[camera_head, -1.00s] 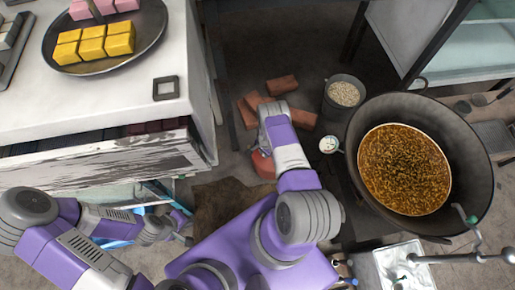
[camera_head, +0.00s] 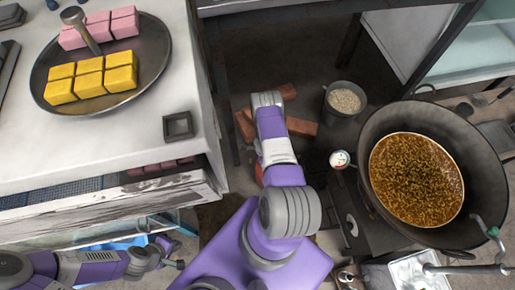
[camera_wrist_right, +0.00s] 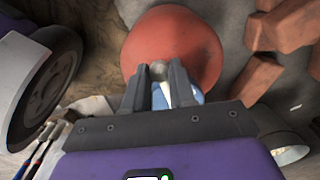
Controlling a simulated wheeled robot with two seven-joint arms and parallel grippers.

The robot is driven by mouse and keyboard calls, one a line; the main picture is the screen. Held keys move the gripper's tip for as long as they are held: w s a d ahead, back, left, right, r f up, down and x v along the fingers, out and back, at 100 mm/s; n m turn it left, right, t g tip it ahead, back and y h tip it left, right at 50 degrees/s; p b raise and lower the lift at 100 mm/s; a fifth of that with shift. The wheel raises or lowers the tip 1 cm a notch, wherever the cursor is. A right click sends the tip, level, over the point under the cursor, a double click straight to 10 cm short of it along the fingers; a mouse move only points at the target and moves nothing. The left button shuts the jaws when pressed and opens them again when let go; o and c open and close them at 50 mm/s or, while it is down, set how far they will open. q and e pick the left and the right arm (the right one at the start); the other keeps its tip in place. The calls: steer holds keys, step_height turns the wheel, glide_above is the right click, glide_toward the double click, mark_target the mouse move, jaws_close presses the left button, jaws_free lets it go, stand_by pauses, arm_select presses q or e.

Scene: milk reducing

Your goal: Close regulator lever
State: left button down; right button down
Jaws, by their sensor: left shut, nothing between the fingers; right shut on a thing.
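A red rounded gas cylinder (camera_wrist_right: 190,35) fills the upper middle of the right wrist view. In the head view only a sliver of it (camera_head: 259,173) shows beside my right arm. My right gripper (camera_wrist_right: 159,76) is over the cylinder's top, its fingers shut on a small grey regulator part with a light blue and white piece below it. The fingers hide most of the regulator, so I cannot tell the lever's angle. My left gripper (camera_head: 178,263) is shut and empty at the lower left of the head view, below the open drawer.
A wide dark pan (camera_head: 487,170) of brown grainy food stands at the right. A grey bucket (camera_head: 343,116) and bricks (camera_head: 300,127) lie beyond my right arm. A counter (camera_head: 110,145) with a tray of yellow and pink blocks is at the left, its drawer (camera_head: 160,200) open.

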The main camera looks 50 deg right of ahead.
steer(key=shift+w+d, duration=0.1)
stand_by(0.5)
steer(key=c, duration=0.9)
jaws_free()
steer(key=shift+r, duration=0.1)
step_height(320, 180, up, 7)
steer(key=p, duration=0.3)
steer(key=shift+r, duration=0.2)
